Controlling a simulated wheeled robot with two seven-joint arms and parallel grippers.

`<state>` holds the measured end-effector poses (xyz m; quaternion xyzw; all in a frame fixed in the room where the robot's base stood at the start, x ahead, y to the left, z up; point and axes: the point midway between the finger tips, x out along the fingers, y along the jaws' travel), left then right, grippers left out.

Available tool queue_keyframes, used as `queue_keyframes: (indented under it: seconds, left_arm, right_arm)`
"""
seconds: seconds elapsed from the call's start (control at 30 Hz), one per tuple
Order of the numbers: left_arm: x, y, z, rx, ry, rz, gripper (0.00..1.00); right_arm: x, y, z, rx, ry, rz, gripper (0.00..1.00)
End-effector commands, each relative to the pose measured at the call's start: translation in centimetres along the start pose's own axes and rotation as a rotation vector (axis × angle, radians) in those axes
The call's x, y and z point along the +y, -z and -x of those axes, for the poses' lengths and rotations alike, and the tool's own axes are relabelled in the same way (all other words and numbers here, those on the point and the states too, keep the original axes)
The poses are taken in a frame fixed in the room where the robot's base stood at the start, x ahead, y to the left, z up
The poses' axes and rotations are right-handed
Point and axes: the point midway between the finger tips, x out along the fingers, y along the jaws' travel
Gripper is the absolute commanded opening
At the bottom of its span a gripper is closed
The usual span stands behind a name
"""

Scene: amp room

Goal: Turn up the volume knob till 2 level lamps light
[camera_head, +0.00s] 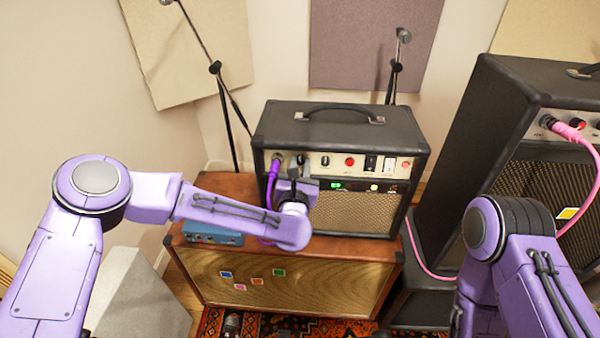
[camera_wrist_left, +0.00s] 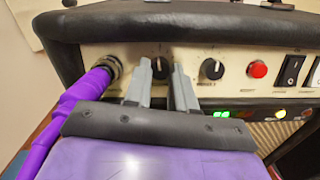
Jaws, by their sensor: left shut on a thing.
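The black amp (camera_head: 340,130) stands on a wooden cabinet, with a cream control panel across its front. In the left wrist view, my left gripper (camera_wrist_left: 160,72) has its two grey fingers on either side of a dark knob (camera_wrist_left: 160,66), shut on it. Its label cannot be read. A second black knob with a white pointer mark (camera_wrist_left: 212,69) is to its right, untouched. Below the panel, green lamps (camera_wrist_left: 221,114) glow, seemingly two side by side; they also show in the head view (camera_head: 336,185). A yellow lamp (camera_wrist_left: 281,113) glows further right. My right gripper is out of view.
A purple cable (camera_wrist_left: 95,80) is plugged in just left of my left gripper. A red button (camera_wrist_left: 257,69) and black switches (camera_wrist_left: 290,70) are to the right. A blue box (camera_head: 212,233) sits on the wooden cabinet (camera_head: 290,278). A larger amp (camera_head: 500,110) with a pink cable is at right.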

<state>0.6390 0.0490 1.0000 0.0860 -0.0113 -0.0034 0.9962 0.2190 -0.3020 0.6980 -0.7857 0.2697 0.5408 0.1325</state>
Motion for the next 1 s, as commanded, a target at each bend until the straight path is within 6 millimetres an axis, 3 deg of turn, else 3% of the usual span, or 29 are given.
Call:
queue_keyframes:
  seconds: [0.1,0.13,0.2,0.57,1.0]
  left_arm:
    - [0.0,0.0,0.0,0.002,0.000,0.002,0.00]
    - [0.0,0.0,0.0,0.002,0.000,0.002,0.28]
    - [0.0,0.0,0.0,0.002,0.000,0.003,0.50]
    - [-0.1,0.1,0.7,0.001,0.000,0.004,0.50]
    - [-0.1,0.2,9.7,0.000,0.002,0.003,0.50]
  right_arm:
    - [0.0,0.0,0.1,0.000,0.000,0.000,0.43]
    - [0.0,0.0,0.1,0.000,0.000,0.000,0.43]
    - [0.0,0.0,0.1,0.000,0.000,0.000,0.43]
    - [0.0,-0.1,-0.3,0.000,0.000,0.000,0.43]
    - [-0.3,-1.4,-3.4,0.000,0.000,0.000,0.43]
